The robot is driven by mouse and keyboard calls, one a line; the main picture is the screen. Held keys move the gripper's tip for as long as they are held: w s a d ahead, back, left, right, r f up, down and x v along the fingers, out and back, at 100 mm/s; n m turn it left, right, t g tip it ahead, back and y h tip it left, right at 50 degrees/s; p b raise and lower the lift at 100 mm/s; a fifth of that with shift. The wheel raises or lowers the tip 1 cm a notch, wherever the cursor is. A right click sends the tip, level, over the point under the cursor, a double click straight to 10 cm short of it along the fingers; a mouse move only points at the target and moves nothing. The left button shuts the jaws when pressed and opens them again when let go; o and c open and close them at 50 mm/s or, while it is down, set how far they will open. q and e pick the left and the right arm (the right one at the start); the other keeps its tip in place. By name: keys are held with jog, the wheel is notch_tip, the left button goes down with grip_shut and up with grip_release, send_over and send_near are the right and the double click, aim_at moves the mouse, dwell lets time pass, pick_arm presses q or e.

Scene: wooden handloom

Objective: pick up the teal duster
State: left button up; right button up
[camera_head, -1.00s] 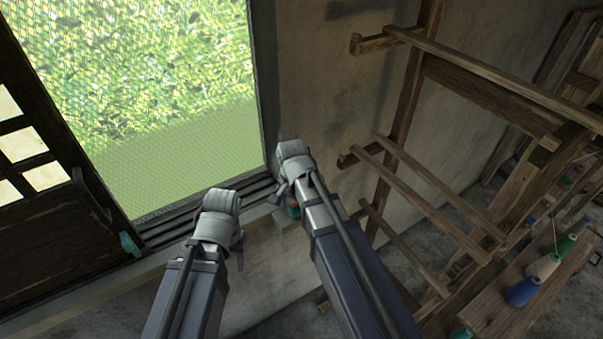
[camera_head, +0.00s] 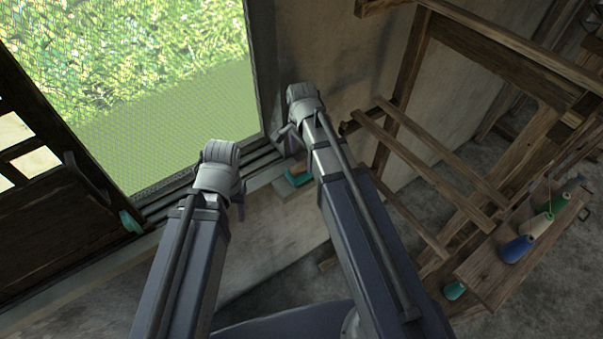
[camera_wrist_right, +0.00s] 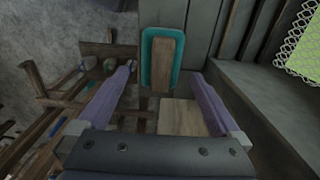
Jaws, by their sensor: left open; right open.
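The teal duster (camera_wrist_right: 148,58) shows in the right wrist view as a teal rounded rectangle with a brown wooden back, ahead of my right gripper. It lies on a ledge by the window; the head view shows it (camera_head: 297,178) partly hidden by my right arm. My right gripper (camera_wrist_right: 163,82) is open, with its purple fingers to either side of the duster's near end in the picture and nothing held. In the head view the right gripper (camera_head: 289,136) is by the window corner. My left gripper (camera_head: 240,190) is by the window sill; its fingers are mostly hidden.
A wooden loom frame (camera_head: 440,170) stands at the right, with a bench (camera_head: 487,272) holding blue, cream and green spools. A dark lattice door (camera_head: 45,225) is at the left, with another teal object (camera_head: 131,221) at its lower edge.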

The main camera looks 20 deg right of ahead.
aim_at(302, 164)
notch_tip(302, 164, down, 5)
jog(key=b, duration=0.5)
jog(key=shift+w+f, duration=0.1)
jog(key=c, duration=1.2)
notch_tip(302, 164, up, 10)
jog(key=p, duration=1)
